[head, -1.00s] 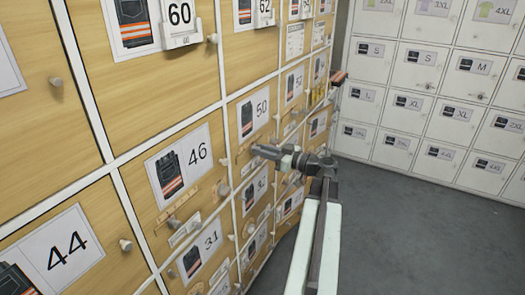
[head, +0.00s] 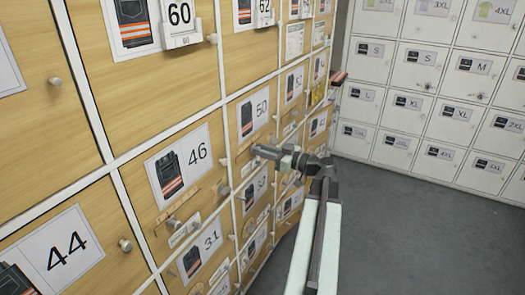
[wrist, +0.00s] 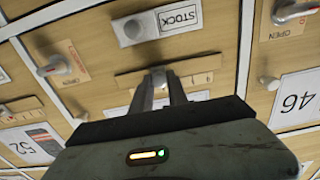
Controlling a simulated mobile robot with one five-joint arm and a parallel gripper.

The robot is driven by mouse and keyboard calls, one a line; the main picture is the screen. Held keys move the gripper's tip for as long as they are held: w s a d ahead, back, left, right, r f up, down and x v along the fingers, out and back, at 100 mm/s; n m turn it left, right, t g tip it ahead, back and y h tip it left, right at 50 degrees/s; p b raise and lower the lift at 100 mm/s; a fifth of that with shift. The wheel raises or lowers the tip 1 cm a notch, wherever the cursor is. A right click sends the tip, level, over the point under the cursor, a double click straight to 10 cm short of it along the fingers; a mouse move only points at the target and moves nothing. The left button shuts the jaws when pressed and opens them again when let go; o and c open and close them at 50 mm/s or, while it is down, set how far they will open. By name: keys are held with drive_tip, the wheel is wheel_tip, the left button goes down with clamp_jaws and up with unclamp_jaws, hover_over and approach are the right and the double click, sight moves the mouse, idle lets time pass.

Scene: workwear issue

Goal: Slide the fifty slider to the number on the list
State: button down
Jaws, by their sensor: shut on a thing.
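The door marked 50 (head: 253,113) is in the wood-fronted locker wall in the head view. Its slider strip (wrist: 205,79) is a wooden rail with scale marks, in the middle of the wrist view, which looks upside down. My gripper (wrist: 160,82) is shut on the grey slider knob (wrist: 158,73) on this strip. In the head view my gripper (head: 262,151) reaches to the wall just below the 50 label and hides the slider. The number the knob stands at cannot be read. No list is readable.
The 46 label (wrist: 298,100) and the 52 label (wrist: 28,146) flank the strip in the wrist view. A STOCK plate with a round knob (wrist: 133,28) and OPEN latches (wrist: 55,66) are close by. Grey floor (head: 400,215) is clear at right, before white lockers (head: 395,102).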

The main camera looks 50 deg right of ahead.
drive_tip(key=shift+a, duration=0.1)
idle(0.3)
drive_tip(key=shift+s+a, duration=0.2)
drive_tip(key=shift+a, duration=0.45)
drive_tip(key=shift+s+a, duration=0.15)
drive_tip(key=shift+a, duration=0.45)
drive_tip(key=shift+d, duration=0.1)
drive_tip(key=c, duration=1.3)
unclamp_jaws()
drive_tip(key=v, duration=0.7)
drive_tip(key=shift+s+d, duration=0.1)
drive_tip(key=shift+s, duration=0.25)
